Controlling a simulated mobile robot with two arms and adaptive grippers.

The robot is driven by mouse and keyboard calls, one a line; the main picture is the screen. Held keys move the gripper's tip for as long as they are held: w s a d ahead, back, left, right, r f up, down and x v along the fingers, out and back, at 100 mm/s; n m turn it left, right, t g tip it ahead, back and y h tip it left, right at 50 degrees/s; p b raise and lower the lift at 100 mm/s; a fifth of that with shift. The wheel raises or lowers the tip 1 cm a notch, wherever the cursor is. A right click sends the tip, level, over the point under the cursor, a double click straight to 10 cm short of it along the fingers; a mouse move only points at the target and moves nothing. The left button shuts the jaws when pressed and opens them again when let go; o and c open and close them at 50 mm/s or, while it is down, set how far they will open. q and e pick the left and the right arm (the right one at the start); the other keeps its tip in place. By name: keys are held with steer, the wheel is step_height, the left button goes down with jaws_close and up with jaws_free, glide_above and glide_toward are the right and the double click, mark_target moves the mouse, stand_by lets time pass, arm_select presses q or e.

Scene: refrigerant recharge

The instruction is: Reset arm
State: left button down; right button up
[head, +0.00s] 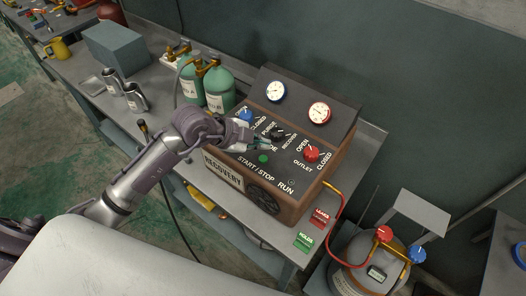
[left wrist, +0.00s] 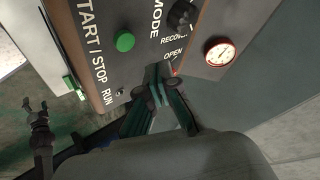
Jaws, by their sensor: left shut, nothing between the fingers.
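My left arm reaches in from the left in the head view. Its gripper (head: 262,143) is shut and empty over the sloped panel of the recovery machine (head: 225,170). The fingers lie close to the black mode knob (head: 278,134) and above the green start/stop button (head: 263,158); whether they touch the panel I cannot tell. In the left wrist view the shut fingers (left wrist: 165,76) lie over the panel near the outlet lettering, with the green button (left wrist: 125,42) and black knob (left wrist: 182,13) beyond. The gripper hides part of the panel. My right gripper does not show.
A blue knob (head: 246,115) and red outlet knob (head: 311,154) flank the mode knob. Green cylinders (head: 219,85) stand behind the arm. Silver canisters (head: 135,97) are left on the bench. A grey tank (head: 352,277) with red hose stands lower right.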

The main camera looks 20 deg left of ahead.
arm_select(q)
step_height(320, 180, up, 3)
steer(key=shift+f+p, duration=0.2)
steer(key=shift+p, duration=0.85)
